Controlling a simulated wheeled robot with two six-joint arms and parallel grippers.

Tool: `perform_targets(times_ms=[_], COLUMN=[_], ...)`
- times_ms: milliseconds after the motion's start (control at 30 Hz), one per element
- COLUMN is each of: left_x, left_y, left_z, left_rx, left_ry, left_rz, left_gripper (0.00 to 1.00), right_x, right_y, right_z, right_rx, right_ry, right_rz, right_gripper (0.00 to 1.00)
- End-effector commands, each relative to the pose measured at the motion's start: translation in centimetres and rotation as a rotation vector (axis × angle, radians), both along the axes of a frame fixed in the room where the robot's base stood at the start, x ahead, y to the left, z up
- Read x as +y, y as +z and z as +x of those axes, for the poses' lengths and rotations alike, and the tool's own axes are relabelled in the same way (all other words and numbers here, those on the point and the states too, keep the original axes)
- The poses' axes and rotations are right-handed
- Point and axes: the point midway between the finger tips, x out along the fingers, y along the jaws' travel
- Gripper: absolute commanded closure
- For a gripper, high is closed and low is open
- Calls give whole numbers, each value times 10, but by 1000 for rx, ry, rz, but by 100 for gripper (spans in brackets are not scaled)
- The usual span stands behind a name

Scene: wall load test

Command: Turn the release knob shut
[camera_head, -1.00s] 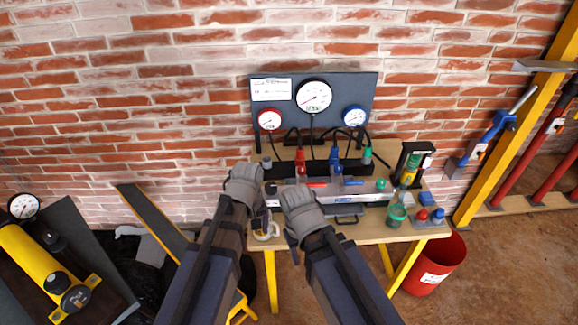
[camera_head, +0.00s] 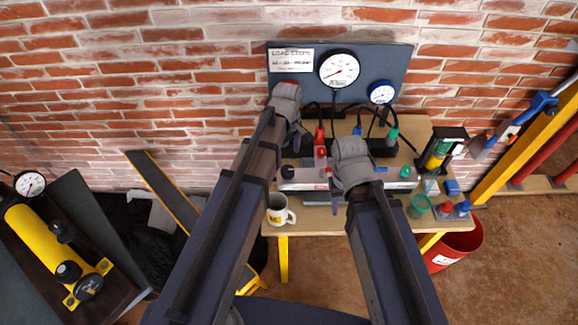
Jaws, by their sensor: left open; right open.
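A pump with a pale metal body (camera_head: 302,185) lies along the bench, with a black round knob (camera_head: 288,172) on its left end and a green knob (camera_head: 405,172) toward its right. I cannot tell for sure which one is the release knob. My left gripper (camera_head: 292,122) is open and raised in front of the gauge board, above and behind the black knob, apart from it. My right gripper (camera_head: 350,170) is open over the middle of the pump and hides part of it. Whether it touches the pump cannot be told.
The gauge board (camera_head: 392,57) carries a large gauge (camera_head: 339,69) and a blue gauge (camera_head: 381,92). Red (camera_head: 320,147) and blue (camera_head: 357,130) fittings stand behind the pump. A mug (camera_head: 279,211) is at the bench's front left; a green cup (camera_head: 419,206) is at right.

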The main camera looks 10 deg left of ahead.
Motion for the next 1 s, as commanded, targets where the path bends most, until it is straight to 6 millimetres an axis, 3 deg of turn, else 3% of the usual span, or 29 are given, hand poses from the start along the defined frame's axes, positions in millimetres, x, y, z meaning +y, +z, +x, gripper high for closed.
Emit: perform_targets(times_ms=[533,967,1000], left_x=[0,0,0], left_y=[-66,-72,-72], left_z=[0,0,0], left_rx=[0,0,0], left_ry=[-2,-2,-2], left_rz=[0,0,0], left_gripper=[14,14,17], right_x=[0,0,0], right_y=[-66,-72,-72], right_z=[0,0,0], right_rx=[0,0,0], right_ry=[0,0,0], right_rz=[0,0,0], right_gripper=[50,50,50])
